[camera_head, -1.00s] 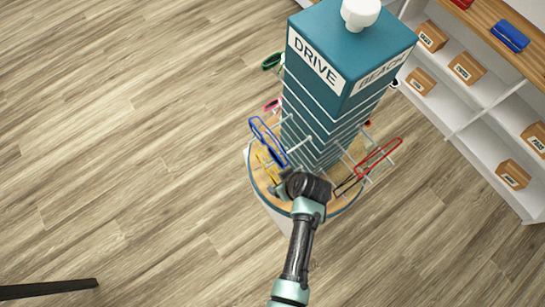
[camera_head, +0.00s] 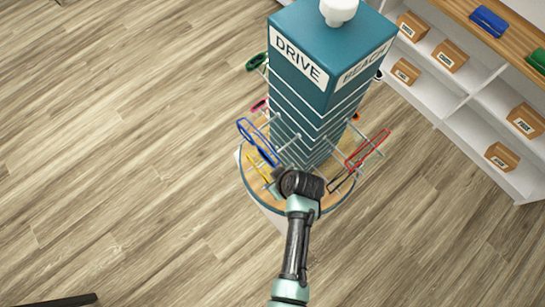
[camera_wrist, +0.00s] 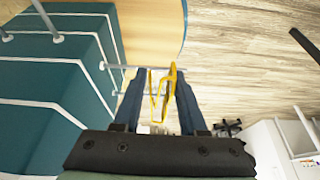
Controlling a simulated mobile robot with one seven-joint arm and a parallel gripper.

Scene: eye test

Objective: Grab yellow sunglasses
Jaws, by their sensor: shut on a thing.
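The yellow sunglasses (camera_wrist: 171,78) are between the two dark blue fingers of my gripper (camera_wrist: 156,82) in the wrist view. The gripper is shut on them. A metal peg of the display stand reaches to the sunglasses; I cannot tell whether they still rest on it. In the head view a part of the yellow sunglasses (camera_head: 259,166) shows at the lower left of the teal display stand (camera_head: 322,95), below the blue pair. My wrist hides the rest of them and most of the gripper there.
Blue sunglasses (camera_head: 257,140) hang just above, and red sunglasses (camera_head: 368,149) hang to the right of my wrist. Several pegs stick out around the stand. The round wooden base (camera_head: 322,199) lies below. White shelves (camera_head: 470,125) with boxes stand at right.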

